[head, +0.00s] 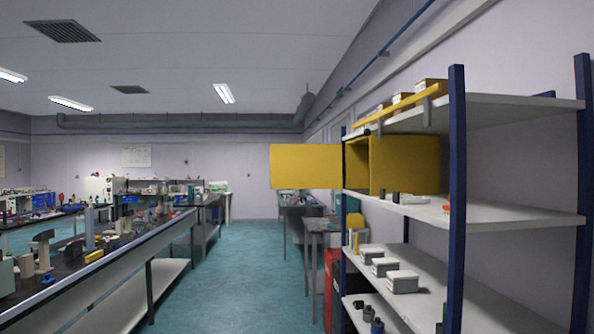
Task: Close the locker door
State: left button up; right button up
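In the head view, a yellow locker (405,165) sits on the shelving rack at the right, between its upper shelves. Its yellow door (305,166) stands open, swung out to the left over the aisle. Part of the locker's dark inside shows between the door and the locker's side wall. The rest of the inside is hidden. Neither of my grippers is in view.
The shelving rack (457,200) has blue posts and white shelves with small boxes (402,282). A long workbench (105,255) with many items runs along the left. The teal floor (225,285) of the aisle between them is clear.

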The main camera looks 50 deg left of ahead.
aim_at(292, 166)
jog(key=k+u, duration=0.1)
jog(key=u, duration=0.35)
jog(key=k+u, duration=0.15)
jog(key=u, duration=0.35)
jog(key=j+u, duration=0.15)
jog(key=u, duration=0.3)
jog(key=i+j+u, duration=0.3)
jog(key=i, duration=0.45)
jog(key=i+u, duration=0.25)
jog(key=i, duration=0.5)
jog(key=i+z, duration=0.2)
jog(key=i, duration=2.5)
jog(key=i+z, duration=0.1)
jog(key=i, duration=0.55)
jog(key=i+z, duration=0.1)
jog(key=i, duration=0.55)
jog(key=i+j+z, duration=0.1)
jog(key=i, duration=0.55)
jog(key=i+j+z, duration=0.1)
jog(key=i, duration=0.55)
